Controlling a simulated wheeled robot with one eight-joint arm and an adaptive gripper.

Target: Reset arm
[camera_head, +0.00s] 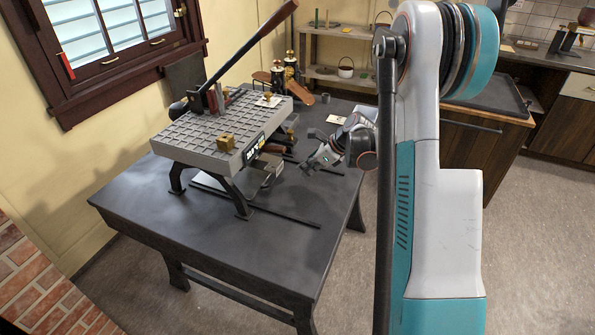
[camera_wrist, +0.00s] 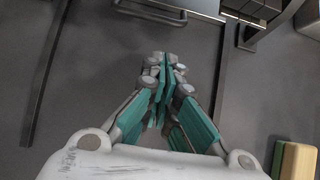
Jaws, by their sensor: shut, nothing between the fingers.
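My gripper (camera_head: 314,164) is at the right side of the dark table (camera_head: 265,238), close to the grey grid-topped machine (camera_head: 196,133) with a long lever. In the wrist view my gripper (camera_wrist: 165,75) points down over the dark table top (camera_wrist: 110,70). Its teal-padded fingers are together and nothing shows between them. My arm's white and teal link fills the right middle of the head view and hides part of the room behind it.
A small brass block (camera_head: 226,142) sits on the machine's top. Dark rails (camera_head: 270,205) lie on the table by the machine's legs. In the wrist view a green and tan block (camera_wrist: 296,160) lies at lower right. The table's front part is clear. Shelves (camera_head: 340,75) stand behind.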

